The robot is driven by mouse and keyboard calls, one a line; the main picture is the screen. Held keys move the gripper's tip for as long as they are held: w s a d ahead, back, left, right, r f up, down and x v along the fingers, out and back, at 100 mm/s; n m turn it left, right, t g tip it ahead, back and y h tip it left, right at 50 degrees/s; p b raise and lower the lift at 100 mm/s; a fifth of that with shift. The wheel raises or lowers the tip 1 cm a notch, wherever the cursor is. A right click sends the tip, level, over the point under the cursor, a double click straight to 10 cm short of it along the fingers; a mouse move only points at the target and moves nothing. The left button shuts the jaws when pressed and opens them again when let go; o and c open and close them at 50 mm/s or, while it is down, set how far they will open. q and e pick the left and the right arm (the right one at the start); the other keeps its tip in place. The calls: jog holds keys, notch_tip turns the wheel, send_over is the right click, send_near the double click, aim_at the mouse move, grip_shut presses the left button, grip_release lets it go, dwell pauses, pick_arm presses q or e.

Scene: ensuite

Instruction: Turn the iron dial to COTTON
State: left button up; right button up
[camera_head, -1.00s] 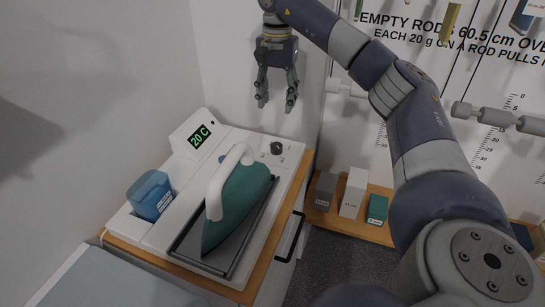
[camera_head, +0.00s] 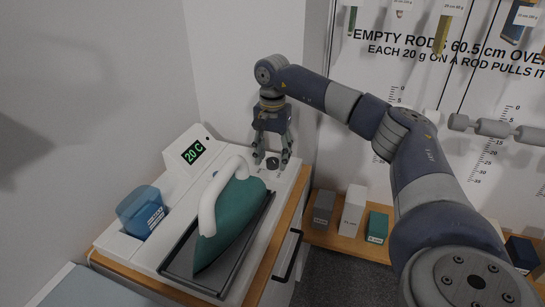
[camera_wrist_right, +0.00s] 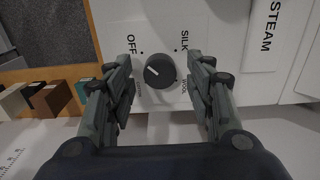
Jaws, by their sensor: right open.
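The iron dial (camera_wrist_right: 160,71) is a round black knob on a white panel, with a short white mark toward its left side in the wrist view. The dial also shows in the head view (camera_head: 272,163). My right gripper (camera_head: 270,160) is open, its fingers on either side of the dial with gaps visible in the wrist view. The teal iron (camera_head: 232,215) with a white handle rests on its tray. My left gripper is out of view.
Several small blocks, including a white one (camera_head: 352,211), stand on a wooden shelf to the right. STEAM is printed beside the dial.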

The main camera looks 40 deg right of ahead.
jog(key=shift+f, duration=0.45)
jog(key=shift+c, duration=0.5)
jog(key=c, duration=1)
jog(key=shift+o, duration=0.2)
